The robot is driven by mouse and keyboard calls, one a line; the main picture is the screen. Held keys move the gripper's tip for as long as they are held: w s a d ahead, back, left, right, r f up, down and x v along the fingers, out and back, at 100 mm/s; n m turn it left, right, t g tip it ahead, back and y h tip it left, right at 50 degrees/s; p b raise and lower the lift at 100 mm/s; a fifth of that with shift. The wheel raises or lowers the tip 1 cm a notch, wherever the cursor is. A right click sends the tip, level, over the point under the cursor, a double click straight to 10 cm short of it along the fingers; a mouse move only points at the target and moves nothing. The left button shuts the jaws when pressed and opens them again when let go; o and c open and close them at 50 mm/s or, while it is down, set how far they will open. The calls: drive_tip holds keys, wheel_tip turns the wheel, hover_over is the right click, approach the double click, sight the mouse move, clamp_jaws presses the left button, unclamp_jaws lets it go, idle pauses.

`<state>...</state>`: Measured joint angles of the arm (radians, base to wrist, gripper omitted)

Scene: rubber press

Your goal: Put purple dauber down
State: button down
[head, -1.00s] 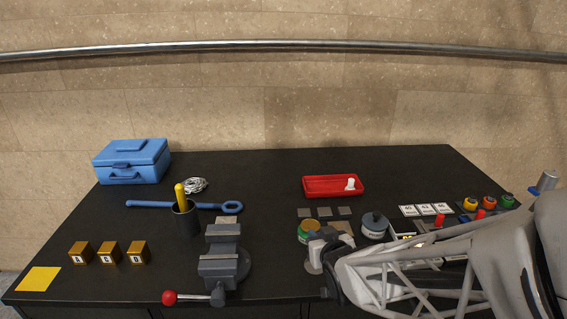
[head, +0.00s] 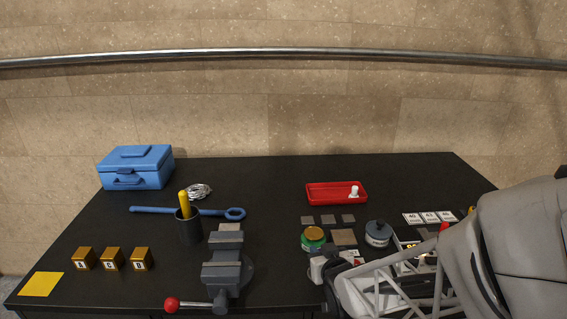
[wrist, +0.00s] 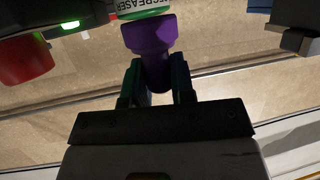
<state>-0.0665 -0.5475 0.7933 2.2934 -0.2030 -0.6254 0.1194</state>
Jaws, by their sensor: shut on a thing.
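In the wrist view, the purple dauber (wrist: 151,45) sits between the two fingers of my gripper (wrist: 157,77), which is shut on it. Its wide purple end points to the top of the picture, just beside a container with a green band and a label reading "...GREASER" (wrist: 146,7). I cannot tell whether the two touch. In the head view my arm covers the lower right, and the dauber does not show there.
The head view shows a green-and-orange tin (head: 313,240), a dark grey pot (head: 377,234), a red tray (head: 335,193) and a vise (head: 226,272). A red object (wrist: 25,62) is at the wrist view's left.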

drive_tip(key=shift+f, duration=0.65)
drive_tip(key=c, duration=1)
unclamp_jaws()
drive_tip(key=shift+o, duration=0.2)
drive_tip(key=shift+r, duration=0.2)
drive_tip(key=shift+r, duration=0.6)
drive_tip(key=shift+s+d+r, duration=0.1)
drive_tip(key=shift+s+d, duration=0.05)
drive_tip(key=shift+s, duration=0.5)
drive_tip(key=v, duration=1)
drive_tip(key=shift+s, duration=0.3)
drive_tip(key=shift+d+r, duration=0.1)
drive_tip(key=shift+r, duration=0.05)
